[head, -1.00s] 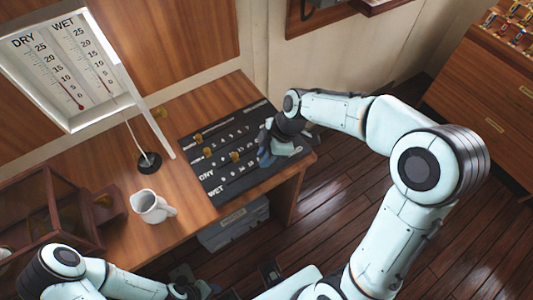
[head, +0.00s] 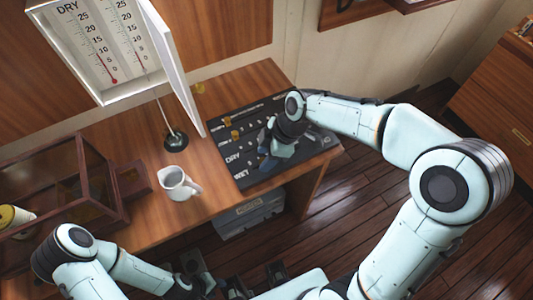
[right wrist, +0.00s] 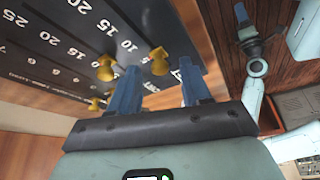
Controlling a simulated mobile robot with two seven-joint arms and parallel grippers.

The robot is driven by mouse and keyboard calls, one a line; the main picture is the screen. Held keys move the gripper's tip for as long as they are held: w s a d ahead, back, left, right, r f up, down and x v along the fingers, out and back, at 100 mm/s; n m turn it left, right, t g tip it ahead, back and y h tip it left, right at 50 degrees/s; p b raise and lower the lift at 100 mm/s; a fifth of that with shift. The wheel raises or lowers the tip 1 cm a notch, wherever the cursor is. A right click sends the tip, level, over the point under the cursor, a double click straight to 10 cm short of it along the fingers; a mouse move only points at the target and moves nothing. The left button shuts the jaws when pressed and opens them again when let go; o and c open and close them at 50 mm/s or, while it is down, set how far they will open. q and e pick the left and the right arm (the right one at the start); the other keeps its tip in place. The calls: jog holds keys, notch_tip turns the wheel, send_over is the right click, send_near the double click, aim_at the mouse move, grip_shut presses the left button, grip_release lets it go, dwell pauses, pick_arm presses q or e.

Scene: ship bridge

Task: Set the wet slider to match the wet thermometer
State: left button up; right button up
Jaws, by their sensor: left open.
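The slider board (head: 247,182) is dark with white scales and yellow knobs; its DRY and WET labels face the near left. In the right wrist view, my right gripper (right wrist: 158,67) is open, its blue fingers on either side of a yellow knob (right wrist: 158,57) on the row at the board's edge. Contact cannot be told. My left gripper (head: 203,282) is open and empty, low in view.
A white jug (head: 176,184) and a cable base (head: 175,141) stand on the desk left of the board. A glass-sided wooden case (head: 60,190) is further left. Another yellow knob (right wrist: 105,70) sits just beside my right gripper's left finger. A grey box (head: 250,215) is under the desk.

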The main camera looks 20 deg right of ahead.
jog(key=p+v, duration=0.1)
jog(key=v, duration=1.2)
jog(key=shift+r, duration=0.2)
